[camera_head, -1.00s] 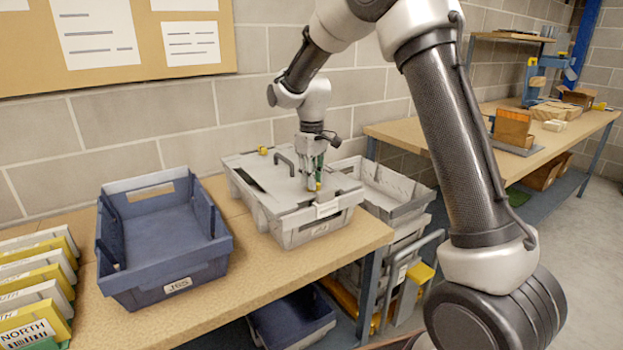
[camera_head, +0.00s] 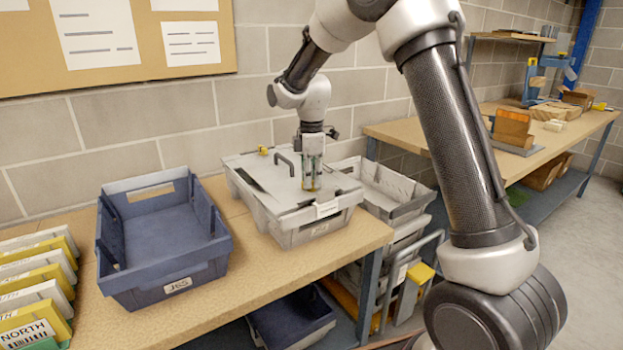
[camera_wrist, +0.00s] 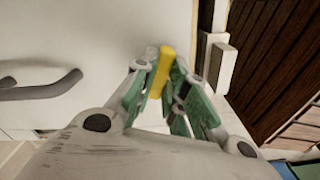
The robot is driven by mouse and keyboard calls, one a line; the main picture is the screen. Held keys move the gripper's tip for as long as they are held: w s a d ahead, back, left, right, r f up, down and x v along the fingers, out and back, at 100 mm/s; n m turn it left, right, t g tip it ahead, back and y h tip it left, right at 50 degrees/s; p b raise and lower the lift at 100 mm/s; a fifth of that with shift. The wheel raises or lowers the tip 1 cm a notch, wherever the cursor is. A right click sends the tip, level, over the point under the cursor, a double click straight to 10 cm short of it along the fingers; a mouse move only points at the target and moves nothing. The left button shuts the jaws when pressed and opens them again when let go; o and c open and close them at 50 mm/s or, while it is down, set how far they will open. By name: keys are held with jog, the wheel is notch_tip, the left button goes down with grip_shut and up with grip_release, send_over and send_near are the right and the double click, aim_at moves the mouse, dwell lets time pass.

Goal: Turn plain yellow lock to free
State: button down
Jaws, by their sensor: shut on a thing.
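The plain yellow lock (camera_wrist: 161,72) is a small bar on the lid of the grey tote (camera_head: 300,238). In the wrist view it stands between the green-padded fingers of my gripper (camera_wrist: 163,85), which is shut on it. The lock lies slightly tilted in that view, near the lid's edge. In the head view my gripper (camera_head: 311,186) points straight down onto the lid, and the fingers mostly hide the lock. Another small yellow piece (camera_head: 263,150) is at the lid's back edge.
A grey handle (camera_wrist: 45,88) rises from the lid beside my gripper. An open blue tote (camera_head: 165,280) stands to the left on the bench, with yellow and white packs (camera_head: 40,270) beyond it. An open grey tote (camera_head: 385,190) is at the right.

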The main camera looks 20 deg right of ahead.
jog(key=shift+n, duration=2)
jog(key=c, duration=1.4)
grip_release()
jog(key=shift+c, duration=0.2)
notch_tip(320, 180, up, 12)
